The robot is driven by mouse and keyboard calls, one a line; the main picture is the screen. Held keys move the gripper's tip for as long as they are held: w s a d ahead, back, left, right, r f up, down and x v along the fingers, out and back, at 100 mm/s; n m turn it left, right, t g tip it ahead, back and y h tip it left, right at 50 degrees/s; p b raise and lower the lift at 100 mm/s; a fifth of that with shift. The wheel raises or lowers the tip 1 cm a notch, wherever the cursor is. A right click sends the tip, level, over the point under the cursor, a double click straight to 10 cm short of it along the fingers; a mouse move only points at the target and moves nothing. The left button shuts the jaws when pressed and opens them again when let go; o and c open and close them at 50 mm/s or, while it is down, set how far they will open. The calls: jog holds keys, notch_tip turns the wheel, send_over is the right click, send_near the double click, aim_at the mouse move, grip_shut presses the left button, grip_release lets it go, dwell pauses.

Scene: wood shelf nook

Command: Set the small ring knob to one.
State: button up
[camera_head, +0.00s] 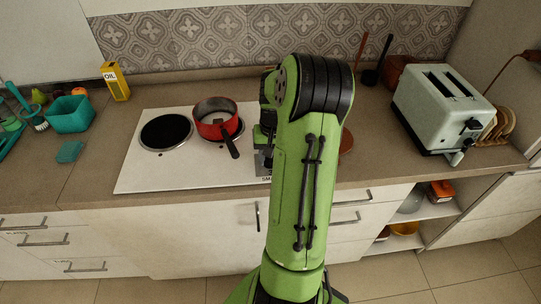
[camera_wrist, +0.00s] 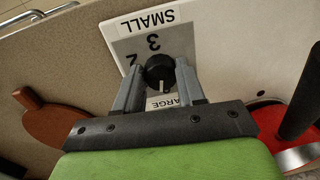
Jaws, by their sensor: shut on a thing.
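The black round knob (camera_wrist: 158,68) sits on a grey scale panel of the white cooktop (camera_head: 150,178). In the wrist view, its white mark points down in the picture. The upside-down numerals 3 and 2 show above and left of it. The SMALL label (camera_wrist: 143,20) lies above the knob, and a partly covered LARGE label (camera_wrist: 160,102) lies below it. My gripper (camera_wrist: 160,74) is shut on the knob, one grey finger on each side. Other scale marks are hidden. In the head view, my arm hides the knob and most of my gripper.
A red pot (camera_head: 212,131) stands on the right ring, its black handle toward the front. The left ring (camera_head: 165,132) is bare. A brown wooden object (camera_wrist: 52,119) lies beside the cooktop. A toaster (camera_head: 437,112) stands at the right, an oil box (camera_head: 115,80) at the back left.

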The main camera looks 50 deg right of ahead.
aim_at(271, 161)
jog(key=m, duration=0.4)
jog(key=shift+w+m, duration=0.1)
jog(key=shift+m, duration=0.2)
jog(key=m, duration=0.4)
jog(key=shift+p, duration=0.35)
jog(key=shift+m, duration=0.3)
jog(key=shift+h, duration=0.3)
jog(key=o, duration=1.1)
jog(key=shift+a, duration=0.1)
jog(key=shift+c, duration=0.2)
jog(key=shift+r, duration=0.1)
notch_tip(271, 161, up, 16)
jog(key=p, duration=0.3)
jog(key=shift+s+f+p, duration=0.2)
jog(key=shift+s+p, duration=0.1)
jog(key=shift+s, duration=0.1)
